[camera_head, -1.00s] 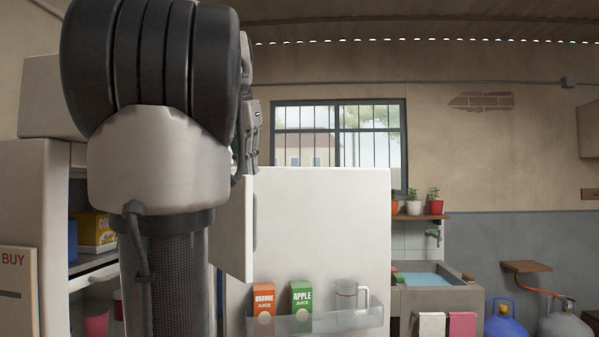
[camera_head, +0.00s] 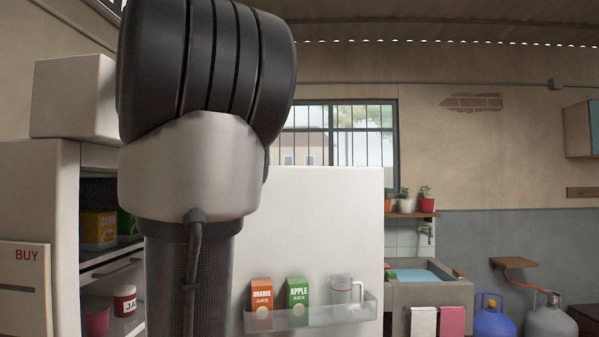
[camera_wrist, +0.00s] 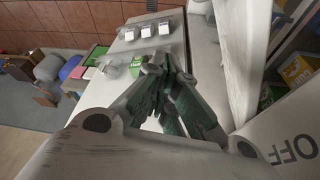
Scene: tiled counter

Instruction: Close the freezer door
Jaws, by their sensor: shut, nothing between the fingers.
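A large white door (camera_head: 320,215) stands open in the head view, its inner side facing me. Its clear rack (camera_head: 325,313) holds an orange carton (camera_head: 262,300), a green carton (camera_head: 298,298) and a clear jug (camera_head: 345,292). In the wrist view, a white upright panel (camera_wrist: 243,50) stands just right of my gripper (camera_wrist: 173,70), between it and shelves. I cannot tell for sure which of the two is the freezer door. My gripper is shut and empty, its dark fingers close together. I cannot tell whether it touches the panel. My arm hides it in the head view.
A white cabinet (camera_head: 45,185) with shelves of food packets stands at the left, a pale box (camera_head: 75,95) above it. A sink (camera_head: 425,290) and gas bottles (camera_head: 492,318) stand at the right. Open floor (camera_wrist: 45,145) shows at the wrist view's left.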

